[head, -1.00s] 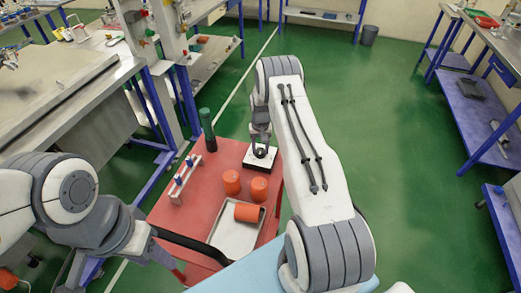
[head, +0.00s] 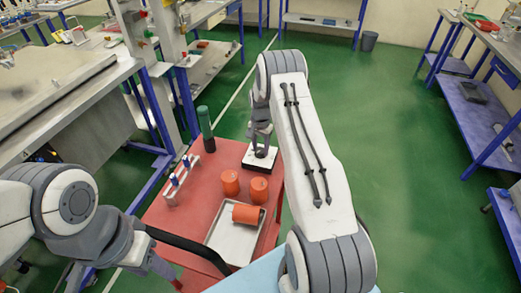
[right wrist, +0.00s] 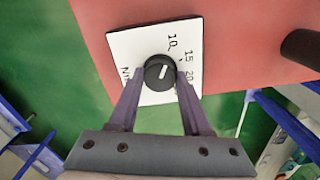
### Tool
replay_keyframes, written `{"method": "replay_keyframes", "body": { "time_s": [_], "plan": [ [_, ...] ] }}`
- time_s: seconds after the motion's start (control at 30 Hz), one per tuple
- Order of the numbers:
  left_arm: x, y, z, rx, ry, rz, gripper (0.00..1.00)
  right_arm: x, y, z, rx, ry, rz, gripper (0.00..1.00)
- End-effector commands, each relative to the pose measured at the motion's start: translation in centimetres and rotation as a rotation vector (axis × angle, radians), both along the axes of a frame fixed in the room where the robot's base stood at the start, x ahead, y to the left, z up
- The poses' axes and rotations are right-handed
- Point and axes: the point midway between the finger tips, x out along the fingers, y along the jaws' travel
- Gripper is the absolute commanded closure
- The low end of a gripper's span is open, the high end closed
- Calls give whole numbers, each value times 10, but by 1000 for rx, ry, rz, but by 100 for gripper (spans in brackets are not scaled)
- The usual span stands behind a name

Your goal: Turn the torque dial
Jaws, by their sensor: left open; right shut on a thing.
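The torque dial (right wrist: 160,73) is a round black knob with a white pointer line. It sits on a white plate (right wrist: 124,45) marked with 10, 15, 20 and partly hidden letters. In the head view, the plate (head: 250,163) lies at the far right of the red table. My right gripper (right wrist: 159,80) reaches the dial from above, with one finger on each side, shut on it. In the right wrist view the pointer slants up toward the numbers. My left gripper (head: 166,272) is open and empty near the table's near left edge, partly hidden.
The red table (head: 200,205) also holds two upright orange cylinders (head: 230,183) (head: 259,190), another lying on a grey tray (head: 231,245), a dark green bottle (head: 206,130) and a rack (head: 171,193) with blue-topped pieces.

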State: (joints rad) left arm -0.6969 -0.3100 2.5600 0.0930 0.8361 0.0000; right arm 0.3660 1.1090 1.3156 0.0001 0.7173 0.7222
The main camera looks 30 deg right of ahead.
Motion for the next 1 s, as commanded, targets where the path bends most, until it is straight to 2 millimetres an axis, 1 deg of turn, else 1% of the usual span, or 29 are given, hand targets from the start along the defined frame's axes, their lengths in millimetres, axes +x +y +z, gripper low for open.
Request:
{"method": "replay_keyframes", "body": {
  "time_s": [0.47, 0.5, 0.57, 0.87, 0.97, 1.0],
  "plan": [
    [0, 0, -1, 0, 0, 0, 50, 0, 0, 0, 0, -1, -17, 100],
    [0, 0, -1, 0, 0, 0, 50, 0, 0, 0, 0, -1, -16, 44],
    [0, 0, -1, 0, 0, 0, 50, 0, 0, 0, 0, -1, -16, 22],
    [0, 0, -1, 0, 0, 0, 50, 0, 0, 0, 0, -1, -16, 22],
    [0, 0, -3, 0, 0, 0, 50, 1, 0, 5, -1, -2, -16, 22],
    [0, 0, -5, 0, 0, 0, 50, 1, -1, 9, -1, -3, -16, 22]
  ]
}}
